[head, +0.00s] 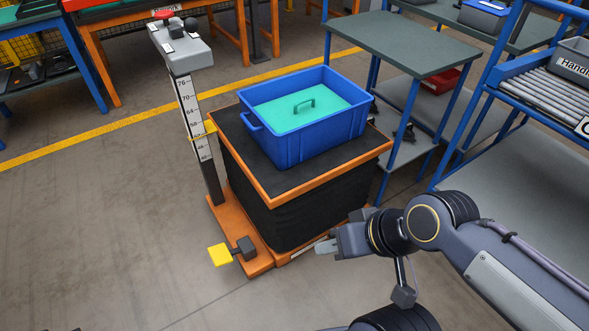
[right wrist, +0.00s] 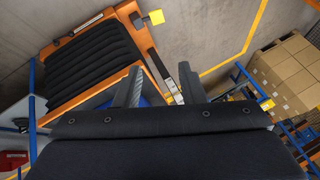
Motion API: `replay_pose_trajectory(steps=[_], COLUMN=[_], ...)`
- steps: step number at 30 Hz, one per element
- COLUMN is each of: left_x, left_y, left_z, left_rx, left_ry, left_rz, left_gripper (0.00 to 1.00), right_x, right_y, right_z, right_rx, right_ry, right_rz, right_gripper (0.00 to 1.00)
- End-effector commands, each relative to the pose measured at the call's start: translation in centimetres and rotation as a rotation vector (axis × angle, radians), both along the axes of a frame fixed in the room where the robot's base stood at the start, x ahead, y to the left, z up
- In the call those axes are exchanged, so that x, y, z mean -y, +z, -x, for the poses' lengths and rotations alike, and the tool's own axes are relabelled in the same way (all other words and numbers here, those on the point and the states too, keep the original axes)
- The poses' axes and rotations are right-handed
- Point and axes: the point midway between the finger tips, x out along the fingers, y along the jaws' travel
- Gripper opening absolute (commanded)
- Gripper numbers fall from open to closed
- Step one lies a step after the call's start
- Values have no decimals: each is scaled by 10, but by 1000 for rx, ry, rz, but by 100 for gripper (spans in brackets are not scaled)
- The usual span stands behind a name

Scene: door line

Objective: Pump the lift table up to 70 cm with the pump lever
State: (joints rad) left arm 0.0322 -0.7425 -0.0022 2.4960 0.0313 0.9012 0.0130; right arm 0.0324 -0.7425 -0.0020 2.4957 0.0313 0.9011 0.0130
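The lift table has an orange-edged top (head: 285,197) with a dark mat and black bellows (head: 265,215) on an orange base. I cannot tell which part is the pump lever. My right gripper (head: 324,247) is beside the bellows, low at the right. Its fingers (right wrist: 160,85) are apart with nothing held. My left gripper is out of view.
A blue crate (head: 290,145) with a teal lid-like insert stands on the table top. A grey control head (head: 182,48) with knobs tops the mast. A blue-legged bench (head: 405,40) stands close on the right. The floor at left is clear.

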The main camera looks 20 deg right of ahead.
Motion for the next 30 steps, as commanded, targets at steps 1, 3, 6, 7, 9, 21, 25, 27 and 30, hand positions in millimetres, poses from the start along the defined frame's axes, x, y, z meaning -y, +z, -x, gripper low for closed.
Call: replay_pose_trajectory(steps=[1, 3, 6, 7, 9, 21, 25, 27, 30], left_x=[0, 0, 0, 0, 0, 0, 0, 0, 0], left_y=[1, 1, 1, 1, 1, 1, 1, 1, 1], left_z=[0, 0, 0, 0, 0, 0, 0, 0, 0], left_rx=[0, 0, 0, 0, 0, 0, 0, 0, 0], left_ry=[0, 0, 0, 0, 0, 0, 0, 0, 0], left_rz=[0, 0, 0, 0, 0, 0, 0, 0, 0], left_gripper=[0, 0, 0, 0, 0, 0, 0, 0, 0], right_x=[0, 0, 0, 0, 0, 0, 0, 0, 0], right_y=[1, 1, 1, 1, 1, 1, 1, 1, 1], right_z=[0, 0, 0, 0, 0, 0, 0, 0, 0], right_rx=[0, 0, 0, 0, 0, -1, -1, -1, -1], right_ry=[0, 0, 0, 0, 0, 0, 0, 0, 0], right_rz=[0, 0, 0, 0, 0, 0, 0, 0, 0], right_gripper=[36, 36, 36, 36, 32, 0, 0, 0, 0])
